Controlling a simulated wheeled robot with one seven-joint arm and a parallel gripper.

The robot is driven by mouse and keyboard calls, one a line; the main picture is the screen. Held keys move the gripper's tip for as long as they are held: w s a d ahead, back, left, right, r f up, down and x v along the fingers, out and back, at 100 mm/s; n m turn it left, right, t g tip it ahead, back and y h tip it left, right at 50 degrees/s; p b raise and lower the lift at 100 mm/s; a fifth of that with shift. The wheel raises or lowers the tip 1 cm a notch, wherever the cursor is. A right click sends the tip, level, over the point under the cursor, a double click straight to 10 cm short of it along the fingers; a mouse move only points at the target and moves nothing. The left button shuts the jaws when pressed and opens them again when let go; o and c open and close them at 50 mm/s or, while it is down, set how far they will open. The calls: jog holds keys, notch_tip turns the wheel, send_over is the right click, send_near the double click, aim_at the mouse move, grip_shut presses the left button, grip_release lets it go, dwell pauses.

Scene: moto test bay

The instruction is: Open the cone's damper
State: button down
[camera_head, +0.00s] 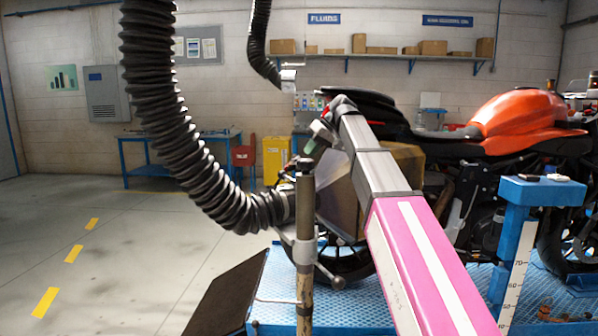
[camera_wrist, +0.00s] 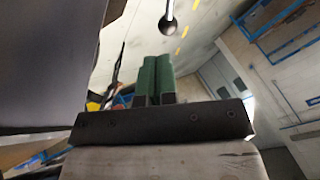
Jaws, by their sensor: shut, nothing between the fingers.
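The extraction cone (camera_head: 340,205) is a dark, faceted funnel at the end of the black hose, behind an upright post and partly hidden by my arm. A large dark surface at the left of the wrist view (camera_wrist: 40,65) may be its side. A thin rod with a round ball end (camera_wrist: 168,27) shows at the top of the wrist view, beyond and apart from my fingertips; I cannot tell whether it is the damper's lever. My gripper (camera_head: 312,148) is above the cone, near the post's top. Its green fingers (camera_wrist: 157,58) are shut together and empty.
The thick black hose (camera_head: 165,110) hangs left of the post (camera_head: 305,240). An orange motorcycle (camera_head: 520,112) stands on a blue lift (camera_head: 375,300) behind and right of my arm. A dark slanted panel (camera_head: 228,295) is at lower left. The floor at far left is clear.

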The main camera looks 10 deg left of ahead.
jog(key=x, duration=1)
